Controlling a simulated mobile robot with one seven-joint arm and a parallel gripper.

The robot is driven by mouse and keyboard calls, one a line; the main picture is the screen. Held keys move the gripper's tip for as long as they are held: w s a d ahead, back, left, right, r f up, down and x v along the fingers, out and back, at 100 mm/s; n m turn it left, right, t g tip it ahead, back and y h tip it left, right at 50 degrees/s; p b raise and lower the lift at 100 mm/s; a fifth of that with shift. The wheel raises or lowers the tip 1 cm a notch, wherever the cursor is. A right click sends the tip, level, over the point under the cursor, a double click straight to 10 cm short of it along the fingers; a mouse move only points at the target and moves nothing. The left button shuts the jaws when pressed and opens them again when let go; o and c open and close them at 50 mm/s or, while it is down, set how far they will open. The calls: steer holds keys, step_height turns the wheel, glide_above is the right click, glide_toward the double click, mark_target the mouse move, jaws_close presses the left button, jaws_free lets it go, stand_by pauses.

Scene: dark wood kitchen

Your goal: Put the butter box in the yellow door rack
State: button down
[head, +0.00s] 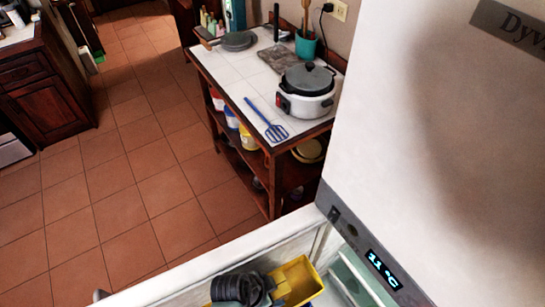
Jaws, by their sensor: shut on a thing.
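The yellow door rack (304,278) is at the bottom of the head view, on the inner side of the open white fridge door. My gripper (278,286) is at the rack, with its dark ribbed wrist covering the rack's middle. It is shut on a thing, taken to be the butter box. I cannot clearly make out the box; it is hidden by my gripper or cut off by the frame's lower edge. I cannot tell whether it touches the rack.
The fridge body (440,130) fills the right side, with a lit temperature display (383,270). The open door's white edge (230,257) runs along the bottom. Beyond it stands a tiled cart (250,92) with a rice cooker (307,92) and a blue spatula (267,119). Floor at left is clear.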

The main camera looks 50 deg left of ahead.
steer(key=shift+f, duration=1.75)
steer(key=shift+f, duration=0.1)
steer(key=shift+c, duration=1.5)
jaws_free()
steer(key=v, duration=1.2)
steer(key=shift+s, duration=0.1)
